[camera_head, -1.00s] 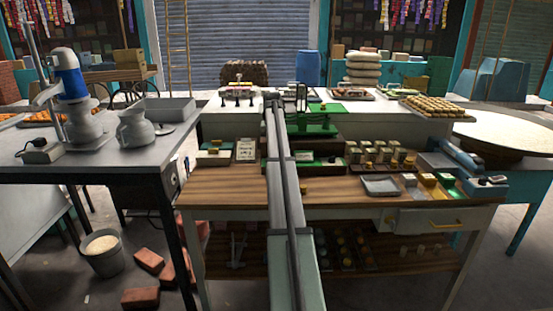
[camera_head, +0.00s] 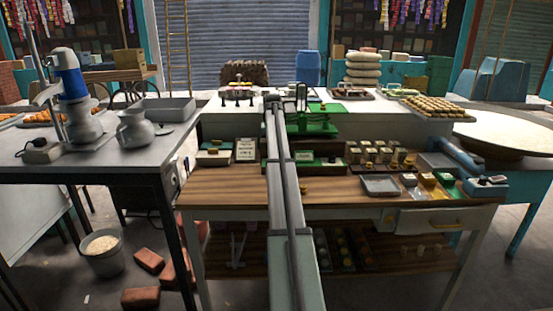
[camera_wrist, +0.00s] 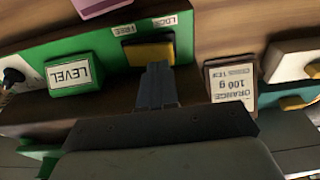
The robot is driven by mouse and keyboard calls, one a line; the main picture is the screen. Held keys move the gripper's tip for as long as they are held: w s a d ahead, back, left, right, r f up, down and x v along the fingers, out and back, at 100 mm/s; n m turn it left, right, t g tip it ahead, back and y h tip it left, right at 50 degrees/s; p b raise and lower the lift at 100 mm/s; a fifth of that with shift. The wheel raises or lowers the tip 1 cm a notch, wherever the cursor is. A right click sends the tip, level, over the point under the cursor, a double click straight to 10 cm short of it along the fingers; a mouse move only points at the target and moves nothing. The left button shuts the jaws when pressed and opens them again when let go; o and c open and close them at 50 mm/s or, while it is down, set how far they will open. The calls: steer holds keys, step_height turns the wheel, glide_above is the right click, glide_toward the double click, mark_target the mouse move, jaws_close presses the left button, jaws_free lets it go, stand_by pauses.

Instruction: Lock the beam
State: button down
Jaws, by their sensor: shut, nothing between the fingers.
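The green balance scale (camera_head: 315,122) stands on the bench just right of my arm. In the wrist view, which shows the labels upside down, its green base (camera_wrist: 100,45) carries a yellow and dark block (camera_wrist: 148,53) beside the FREE (camera_wrist: 124,30) and LOCK (camera_wrist: 166,20) labels. My gripper (camera_wrist: 156,70) is shut and empty, its fingertips against or just in front of the block; I cannot tell if they touch. A white LEVEL label (camera_wrist: 70,74) is left of it. The fingers are hidden in the head view.
Several small weights and boxes (camera_head: 375,155) stand right of the scale. A grey tray (camera_head: 381,185) lies on the wooden bench. The bench front left of my arm is clear.

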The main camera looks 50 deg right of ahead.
steer(key=shift+f, duration=1.1)
stand_by(0.6)
steer(key=shift+r, duration=3.5)
